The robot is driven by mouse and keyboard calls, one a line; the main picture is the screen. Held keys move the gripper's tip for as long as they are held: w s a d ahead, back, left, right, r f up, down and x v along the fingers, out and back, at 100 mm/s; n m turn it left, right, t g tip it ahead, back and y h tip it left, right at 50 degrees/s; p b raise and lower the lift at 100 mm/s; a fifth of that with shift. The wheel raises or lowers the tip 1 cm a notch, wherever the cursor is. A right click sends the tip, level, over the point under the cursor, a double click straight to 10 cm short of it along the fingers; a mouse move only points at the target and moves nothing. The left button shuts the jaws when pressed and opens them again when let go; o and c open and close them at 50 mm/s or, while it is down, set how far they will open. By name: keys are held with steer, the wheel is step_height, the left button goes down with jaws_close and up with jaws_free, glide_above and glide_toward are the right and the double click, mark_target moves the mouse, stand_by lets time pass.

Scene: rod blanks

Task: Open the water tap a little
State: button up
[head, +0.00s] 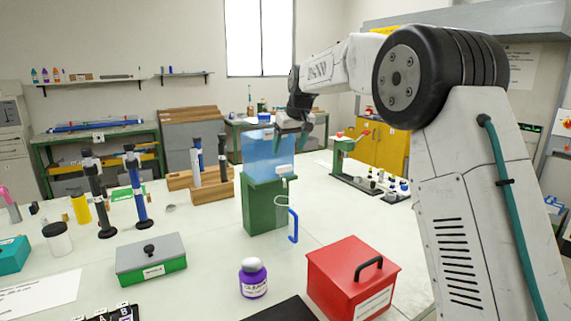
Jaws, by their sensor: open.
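A blue, see-through water tank (267,149) stands on a green stand (264,207) in the middle of the table. A small white fitting (284,170) sits low on its front right; it may be the tap, but it is too small to tell its handle or setting. A clear loop and a blue bent tube (294,226) hang below it. My gripper (291,138) is open and points down, in front of the tank's upper right part in the picture. It is above the fitting and apart from it. Whether it touches the tank cannot be told.
A green-and-grey box (151,260) is front left. Wooden blocks with upright rods (211,180) stand left of the tank. A green press (345,154) is behind right.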

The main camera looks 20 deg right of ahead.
mark_target(285, 166)
steer(key=x, duration=0.7)
steer(key=shift+f, duration=0.25)
steer(key=c, duration=1)
